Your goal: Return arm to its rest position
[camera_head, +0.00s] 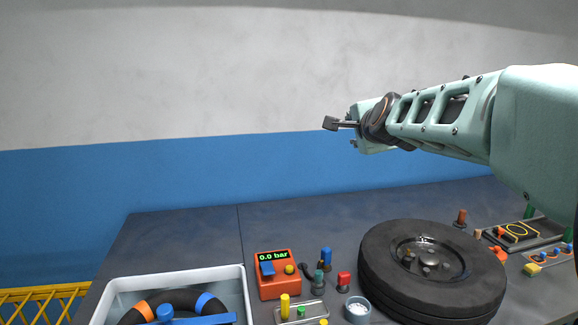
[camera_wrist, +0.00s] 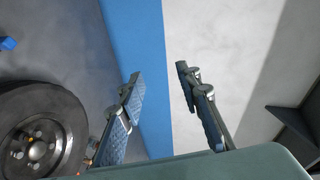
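My gripper (camera_head: 338,124) is raised well above the dark table (camera_head: 190,235), at the end of my pale green arm, which reaches in from the right. It points left in the head view. In the wrist view my gripper (camera_wrist: 160,82) has its two fingers apart, with only the blue and grey wall behind the gap. It is open and empty, and touches nothing.
A black wheel (camera_head: 375,270) lies flat on the table, below my arm. An orange pressure gauge (camera_head: 280,288) reads 0.0 bar. A white bin (camera_head: 247,290) holds a dark ring with blue and orange parts. Small coloured pieces stand between. A yellow railing (camera_head: 30,296) is at left.

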